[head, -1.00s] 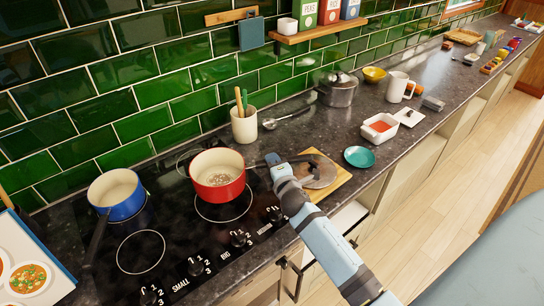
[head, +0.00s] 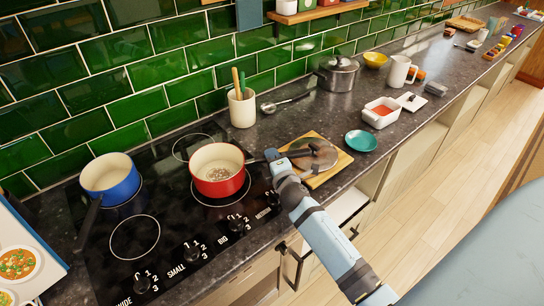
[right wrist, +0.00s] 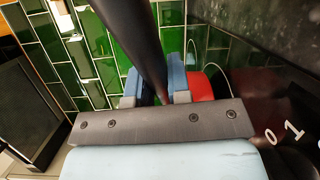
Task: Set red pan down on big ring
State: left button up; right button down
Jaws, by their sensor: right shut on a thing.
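The red pan (head: 218,171), cream inside with some small contents at the bottom, is upright over the right front ring (head: 221,204) of the black hob. Only the ring's near edge shows below the pan; I cannot tell whether the pan touches the glass. My right gripper (head: 273,157) is shut on its dark handle, to the right of the pan. In the right wrist view the handle (right wrist: 138,45) runs between the blue fingers, with a bit of red pan (right wrist: 201,86) behind them. My left gripper is not in view.
A blue pan (head: 110,180) stands on the left back ring. The left front ring (head: 135,237) and the middle back ring (head: 190,136) are bare. A utensil crock (head: 241,108) stands behind the red pan. A wooden board (head: 331,171) with a lid lies right of the hob.

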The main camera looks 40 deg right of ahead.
jog(key=shift+f+b, duration=0.3)
jog(key=shift+f, duration=0.25)
jog(key=shift+f, duration=0.25)
jog(key=c, duration=1)
grip_release()
jog(key=shift+f, duration=0.1)
jog(key=c, duration=0.4)
